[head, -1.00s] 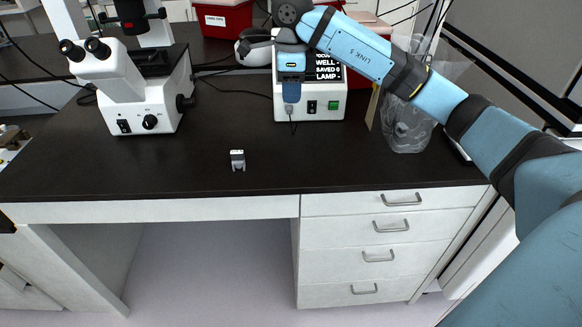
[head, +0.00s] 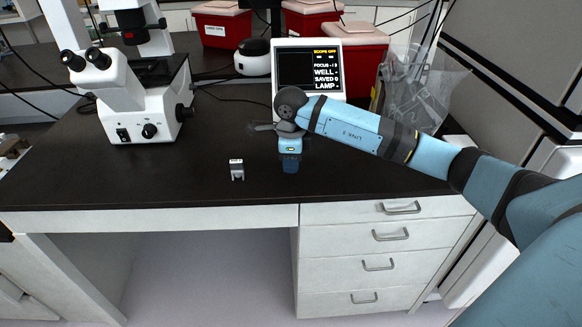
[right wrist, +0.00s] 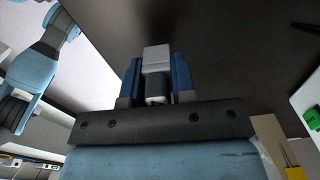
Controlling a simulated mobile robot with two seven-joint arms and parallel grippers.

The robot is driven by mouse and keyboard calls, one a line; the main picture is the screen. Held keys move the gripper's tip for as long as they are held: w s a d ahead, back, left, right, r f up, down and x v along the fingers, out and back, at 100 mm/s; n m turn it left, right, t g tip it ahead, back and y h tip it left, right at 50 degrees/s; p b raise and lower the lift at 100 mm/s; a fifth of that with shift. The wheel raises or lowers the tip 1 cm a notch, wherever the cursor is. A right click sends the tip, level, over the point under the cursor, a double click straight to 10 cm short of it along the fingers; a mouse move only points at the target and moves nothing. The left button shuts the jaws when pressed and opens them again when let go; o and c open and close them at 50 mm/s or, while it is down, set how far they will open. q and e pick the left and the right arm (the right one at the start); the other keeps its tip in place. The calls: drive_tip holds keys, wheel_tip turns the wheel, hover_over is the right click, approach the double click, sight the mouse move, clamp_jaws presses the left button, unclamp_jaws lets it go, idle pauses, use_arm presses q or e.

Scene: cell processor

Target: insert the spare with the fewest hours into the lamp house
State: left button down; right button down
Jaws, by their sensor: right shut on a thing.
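My right gripper (head: 290,167) hangs low over the black bench, fingers pointing down, in front of the control box. In the right wrist view its blue fingers (right wrist: 157,85) are shut on a small white and grey block (right wrist: 157,60), which looks like a lamp spare. The head view does not clearly show this block. Another small white and grey spare (head: 237,169) stands on the bench to the left of the gripper, apart from it. No hours label is readable on either. I cannot make out the lamp house for certain. The white microscope (head: 140,95) stands at the left. My left gripper is not in view.
The control box screen (head: 308,70) reads "SCOPE OFF", with a lamp line at the bottom. Red bins (head: 222,28) stand behind, and a clear bag (head: 415,90) hangs at the right. The bench (head: 120,185) is clear at the front left. Black cables cross the back.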

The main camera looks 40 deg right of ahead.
drive_tip(key=shift+f, duration=1.1)
drive_tip(key=shift+f, duration=0.2)
drive_tip(key=c, duration=0.9)
unclamp_jaws()
drive_tip(key=shift+c, duration=0.2)
